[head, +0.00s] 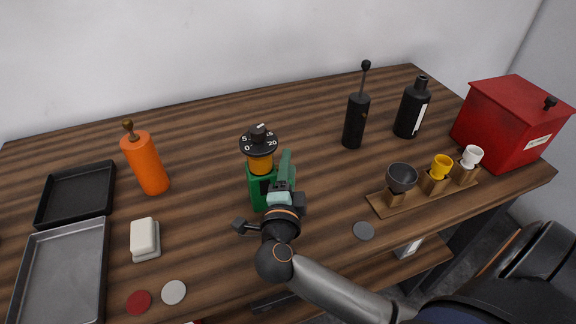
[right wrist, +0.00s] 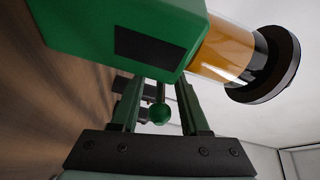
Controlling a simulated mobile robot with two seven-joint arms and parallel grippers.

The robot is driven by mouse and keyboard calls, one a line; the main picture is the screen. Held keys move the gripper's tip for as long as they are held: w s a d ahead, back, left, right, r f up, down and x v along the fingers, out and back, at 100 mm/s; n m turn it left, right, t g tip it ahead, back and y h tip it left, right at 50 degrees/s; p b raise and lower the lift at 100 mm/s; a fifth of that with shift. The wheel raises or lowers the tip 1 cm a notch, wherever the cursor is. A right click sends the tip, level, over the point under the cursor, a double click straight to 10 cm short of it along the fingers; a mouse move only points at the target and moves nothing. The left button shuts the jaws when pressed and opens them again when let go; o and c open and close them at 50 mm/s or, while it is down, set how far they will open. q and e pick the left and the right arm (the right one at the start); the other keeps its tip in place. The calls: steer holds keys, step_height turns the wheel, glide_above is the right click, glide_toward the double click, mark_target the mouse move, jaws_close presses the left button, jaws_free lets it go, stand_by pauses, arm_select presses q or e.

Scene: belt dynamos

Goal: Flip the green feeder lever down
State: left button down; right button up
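The green feeder (head: 257,187) stands upright mid-table, with an amber cylinder (head: 261,164) and a black numbered dial (head: 258,142) on top. In the right wrist view its green body (right wrist: 115,30) fills the upper left. The green lever (right wrist: 159,112), a short stem with a ball knob, sticks out of the body toward my right gripper. My right gripper (right wrist: 158,110) is open, its two fingers on either side of the knob with visible gaps. In the head view my right gripper (head: 279,184) is against the feeder's front and hides the lever. My left gripper is out of view.
An orange bottle (head: 146,163), a white block (head: 145,238) and two trays (head: 77,195) (head: 62,275) lie left. A black lever-topped cylinder (head: 355,122), black bottle (head: 411,108), cup rack (head: 425,196) and red box (head: 512,120) stand right. Coloured discs (head: 174,292) lie near the front.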

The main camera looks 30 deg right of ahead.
jaws_close()
steer(key=shift+f+b, duration=0.3)
steer(key=shift+b, duration=0.3)
steer(key=shift+t+h+b, duration=0.5)
steer(key=shift+t, duration=0.1)
steer(key=shift+r+m, duration=0.2)
steer(key=shift+m, duration=0.1)
steer(key=shift+o, duration=0.5)
jaws_free()
